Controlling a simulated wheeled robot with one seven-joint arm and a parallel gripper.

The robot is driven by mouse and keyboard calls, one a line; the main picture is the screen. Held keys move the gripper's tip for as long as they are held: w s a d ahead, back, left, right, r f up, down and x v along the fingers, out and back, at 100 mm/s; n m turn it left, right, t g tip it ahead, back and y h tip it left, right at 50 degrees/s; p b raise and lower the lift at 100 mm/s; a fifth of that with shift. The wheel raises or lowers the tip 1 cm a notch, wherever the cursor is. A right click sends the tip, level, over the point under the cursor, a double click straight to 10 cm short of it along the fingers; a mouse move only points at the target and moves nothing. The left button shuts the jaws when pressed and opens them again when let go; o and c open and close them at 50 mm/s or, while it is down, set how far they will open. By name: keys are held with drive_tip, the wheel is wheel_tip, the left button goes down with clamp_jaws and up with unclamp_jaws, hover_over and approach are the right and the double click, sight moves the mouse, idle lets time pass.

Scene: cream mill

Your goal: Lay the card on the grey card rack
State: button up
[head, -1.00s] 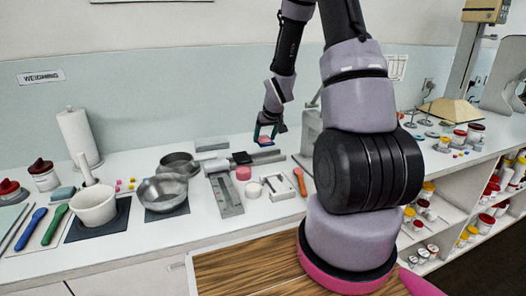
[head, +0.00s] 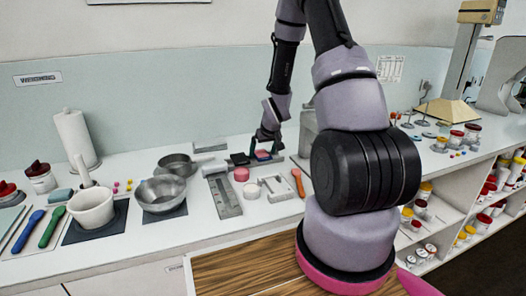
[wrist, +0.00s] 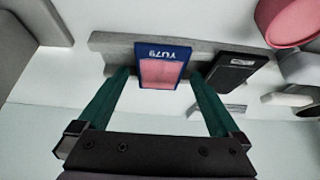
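The card (wrist: 162,72), blue-edged with a pink middle and the marking YU79, is on the grey card rack (wrist: 112,44) in the wrist view. In the head view the card (head: 263,155) shows as a pink patch at the rack (head: 272,160). My gripper (wrist: 160,74) has its teal fingers either side of the card, with a narrow gap on each side, so it looks open. In the head view my gripper (head: 267,140) is right over the card and partly hides it.
A black card (wrist: 236,68) is on the same rack, beside the blue one. A pink round tub (head: 241,174), a white tub (head: 252,191) and a grey metal plate (head: 223,192) stand in front. Metal bowls (head: 160,194) are to the left. An orange-handled tool (head: 298,183) lies right.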

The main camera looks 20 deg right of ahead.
drive_tip(key=s+a+r+m, duration=0.1)
drive_tip(key=s+r, duration=0.4)
drive_tip(key=r, duration=0.6)
drive_tip(key=s+a+r, duration=0.1)
drive_tip(key=s+r, duration=0.4)
drive_tip(key=r, duration=0.5)
drive_tip(key=s+a+r+m+y, duration=0.1)
drive_tip(key=s+a+r, duration=0.2)
drive_tip(key=s+r, duration=0.5)
drive_tip(key=s+a+r+m+t+y, duration=0.1)
drive_tip(key=s+a+r+m, duration=0.1)
drive_tip(key=s+r, duration=0.6)
drive_tip(key=s+a, duration=0.1)
drive_tip(key=s, duration=0.2)
drive_tip(key=shift+a, duration=0.4)
